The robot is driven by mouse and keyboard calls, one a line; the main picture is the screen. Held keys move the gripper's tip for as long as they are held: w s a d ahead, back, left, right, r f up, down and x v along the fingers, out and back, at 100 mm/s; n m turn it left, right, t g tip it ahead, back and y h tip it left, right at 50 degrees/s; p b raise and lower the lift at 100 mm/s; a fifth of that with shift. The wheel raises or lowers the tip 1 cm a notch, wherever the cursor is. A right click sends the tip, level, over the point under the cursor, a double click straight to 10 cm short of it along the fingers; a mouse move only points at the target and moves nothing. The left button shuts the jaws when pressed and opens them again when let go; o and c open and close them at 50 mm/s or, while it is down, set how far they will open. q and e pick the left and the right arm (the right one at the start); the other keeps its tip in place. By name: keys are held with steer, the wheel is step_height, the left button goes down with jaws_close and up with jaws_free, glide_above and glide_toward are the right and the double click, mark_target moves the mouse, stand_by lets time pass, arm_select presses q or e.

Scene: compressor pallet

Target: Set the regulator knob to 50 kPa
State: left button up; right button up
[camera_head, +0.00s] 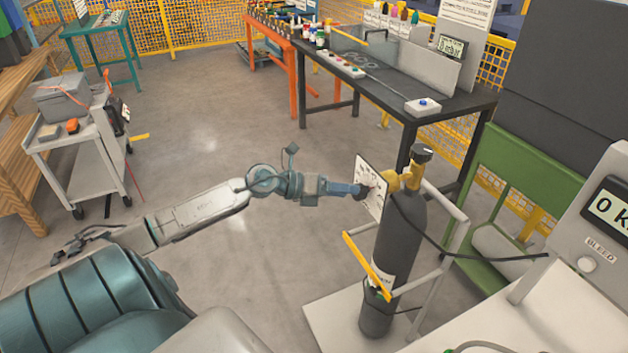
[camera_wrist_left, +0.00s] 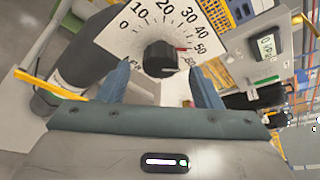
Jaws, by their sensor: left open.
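The black regulator knob (camera_wrist_left: 160,57) sits on a white dial plate (camera_wrist_left: 125,42) with a scale from 0 to 60. A red mark on the knob points to the right, close to the 50. My left gripper (camera_wrist_left: 160,75) is open, with one finger on each side of the knob; I cannot tell whether either finger touches it. In the head view, my left gripper (camera_head: 362,190) is at the dial plate (camera_head: 371,180), which is on the dark gas cylinder (camera_head: 400,235). The knob is mostly hidden there by the gripper. My right gripper is not in view.
The cylinder stands on a white cart (camera_head: 335,318) with a yellow bar (camera_head: 366,264). A dark hose (camera_head: 480,256) runs right toward a panel whose display (camera_head: 607,205) shows 0. A black workbench (camera_head: 400,95) stands behind. The floor left of the cylinder is clear.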

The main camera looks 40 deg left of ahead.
arm_select(q)
steer(key=p+v, duration=0.6)
steer(key=v, duration=0.2)
steer(key=shift+p, duration=0.35)
stand_by(0.6)
